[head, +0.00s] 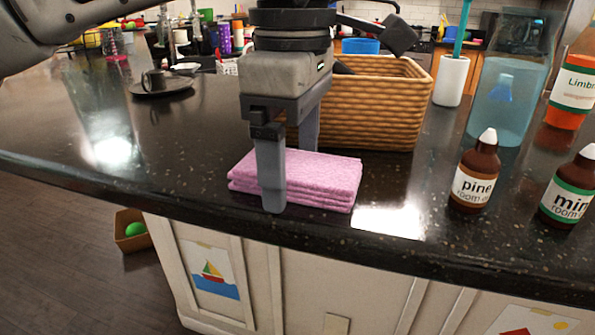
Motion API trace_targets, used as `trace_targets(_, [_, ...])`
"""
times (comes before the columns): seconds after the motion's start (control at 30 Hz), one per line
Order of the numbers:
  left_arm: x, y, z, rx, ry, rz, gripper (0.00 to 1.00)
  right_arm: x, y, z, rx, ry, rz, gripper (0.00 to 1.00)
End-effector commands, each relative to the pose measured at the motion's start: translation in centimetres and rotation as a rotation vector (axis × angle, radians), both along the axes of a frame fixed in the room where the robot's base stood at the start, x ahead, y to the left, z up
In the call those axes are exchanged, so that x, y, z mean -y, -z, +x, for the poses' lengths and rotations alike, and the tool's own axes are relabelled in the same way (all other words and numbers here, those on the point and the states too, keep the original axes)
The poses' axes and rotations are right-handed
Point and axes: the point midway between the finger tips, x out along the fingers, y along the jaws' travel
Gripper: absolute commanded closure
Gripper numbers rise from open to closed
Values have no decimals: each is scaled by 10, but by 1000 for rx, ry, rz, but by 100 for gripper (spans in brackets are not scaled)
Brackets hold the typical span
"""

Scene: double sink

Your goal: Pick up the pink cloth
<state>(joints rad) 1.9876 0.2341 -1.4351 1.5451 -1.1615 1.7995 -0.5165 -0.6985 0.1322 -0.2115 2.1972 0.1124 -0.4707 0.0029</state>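The pink cloth (325,180) lies folded in a flat stack on the dark countertop (110,140), near its front edge. My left gripper (290,185) points down over the left part of the cloth. Its fingers are spread apart. The near finger stands in front of the cloth and hides part of it. The far finger goes down behind the cloth, and its tip is hidden. I cannot tell whether either finger touches the cloth. My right gripper is not in view.
A wicker basket (385,105) stands close behind the cloth. To the right are a pine bottle (475,178), another brown bottle (568,190), a clear blue-tinted bottle (505,95) and a white cup (451,82). A plate with a cup (153,82) stands at the back left. The counter left of the cloth is clear.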

Motion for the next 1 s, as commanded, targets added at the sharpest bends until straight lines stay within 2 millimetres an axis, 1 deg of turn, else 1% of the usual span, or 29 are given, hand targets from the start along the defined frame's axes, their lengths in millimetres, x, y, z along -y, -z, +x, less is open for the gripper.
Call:
trace_targets(0.03, [0, 0, 0, 0, 0, 0, 29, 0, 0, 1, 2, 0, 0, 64])
trace_targets(0.07, [0, 0, 0, 0, 0, 0, 38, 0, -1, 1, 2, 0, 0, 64])
trace_targets(0.1, [0, 0, 0, 0, 0, 0, 49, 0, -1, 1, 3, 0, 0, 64])
trace_targets(0.13, [0, 0, 0, 0, 0, 0, 57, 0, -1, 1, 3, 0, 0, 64])
trace_targets(0.17, [0, 0, 0, 0, 0, 0, 64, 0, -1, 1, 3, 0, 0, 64])
trace_targets(0.47, [0, -1, 0, 0, 0, 0, 64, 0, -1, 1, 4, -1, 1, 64])
trace_targets(0.63, [0, -11, 0, 2, 0, -2, 64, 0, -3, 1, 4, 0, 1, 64])
trace_targets(0.7, [1, -19, 0, 1, -1, -3, 64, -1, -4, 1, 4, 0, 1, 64])
trace_targets(0.8, [1, -36, -1, 1, 1, -3, 64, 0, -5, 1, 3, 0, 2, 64])
trace_targets(0.87, [2, -45, -12, 3, 5, -2, 64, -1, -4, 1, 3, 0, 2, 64])
trace_targets(1.0, [6, -78, -38, 5, 5, -1, 64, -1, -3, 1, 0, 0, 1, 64])
